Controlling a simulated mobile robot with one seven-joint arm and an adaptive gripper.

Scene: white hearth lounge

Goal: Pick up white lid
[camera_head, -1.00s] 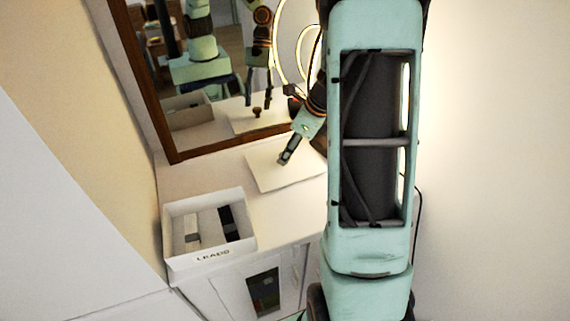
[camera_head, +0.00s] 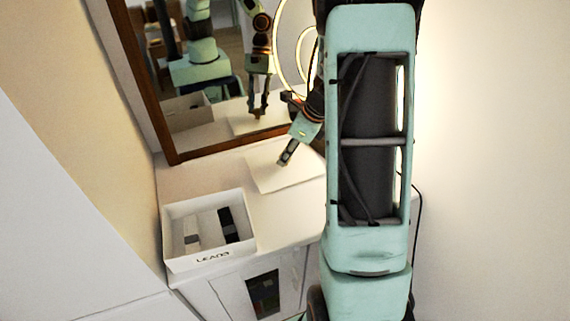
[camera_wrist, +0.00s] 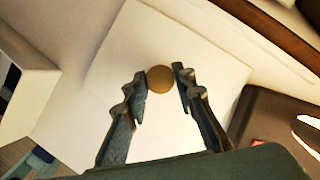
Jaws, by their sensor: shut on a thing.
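The white lid (camera_head: 272,180) is a flat, square white panel lying on the white cabinet top. In the wrist view the lid (camera_wrist: 122,62) fills the middle, with a round brown knob (camera_wrist: 160,79) on it. My gripper (camera_head: 285,160) reaches down over the lid from the right in the head view. In the wrist view my gripper (camera_wrist: 161,82) has a fingertip on each side of the knob and is shut on it. In the head view my gripper hides the knob directly, but the mirror shows the fingers at it. The lid looks flat on the cabinet top.
A white open box (camera_head: 212,257) with lettering and dark and light items inside stands left of the lid. A brown-framed mirror (camera_head: 215,150) rises behind. A glowing ring lamp (camera_head: 283,60) shows at the back. Bare cabinet top (camera_head: 262,218) lies between box and lid.

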